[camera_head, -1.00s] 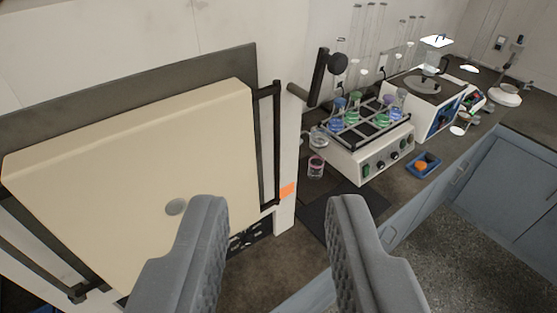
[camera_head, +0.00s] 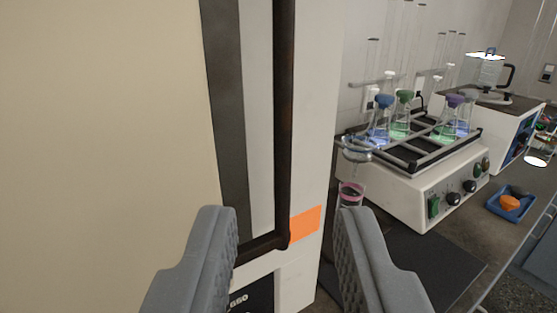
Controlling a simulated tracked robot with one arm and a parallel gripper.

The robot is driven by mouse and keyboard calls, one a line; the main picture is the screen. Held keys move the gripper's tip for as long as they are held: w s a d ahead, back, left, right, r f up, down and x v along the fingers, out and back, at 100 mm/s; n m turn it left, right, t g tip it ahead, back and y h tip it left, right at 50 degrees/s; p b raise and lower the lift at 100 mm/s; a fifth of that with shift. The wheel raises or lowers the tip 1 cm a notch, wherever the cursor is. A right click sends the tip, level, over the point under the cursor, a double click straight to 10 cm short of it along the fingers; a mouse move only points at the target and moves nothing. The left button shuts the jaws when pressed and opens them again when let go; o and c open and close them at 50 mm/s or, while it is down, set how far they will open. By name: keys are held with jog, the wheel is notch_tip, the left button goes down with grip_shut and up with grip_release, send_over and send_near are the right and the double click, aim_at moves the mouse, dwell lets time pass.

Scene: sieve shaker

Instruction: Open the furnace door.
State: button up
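The furnace door (camera_head: 100,130) is a large cream panel filling the left of the view. A dark plate edge (camera_head: 227,120) shows just right of it. A dark vertical bar (camera_head: 284,110) stands right of the plate, and its lower end bends left into a short crosspiece (camera_head: 262,246). My gripper (camera_head: 285,225) is open and empty. In the picture, the bar's lower end lies between its two fingers. I cannot tell how far beyond the fingertips the bar is, and no contact shows.
An orange patch (camera_head: 306,223) marks the white furnace body beside the bar. A dark display panel (camera_head: 252,297) is below. At right, a shaker (camera_head: 405,190) carries several flasks, with a blue tray (camera_head: 511,203) and a pink-rimmed beaker (camera_head: 350,193) nearby.

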aim_at(286, 120)
jog(key=w, duration=0.9)
jog(key=w+p, duration=0.1)
jog(key=w, duration=0.3)
jog(key=shift+w+a+f, duration=0.15)
jog(key=shift+w+a, duration=0.15)
jog(key=shift+w, duration=0.1)
grip_shut()
jog(key=shift+d, duration=0.1)
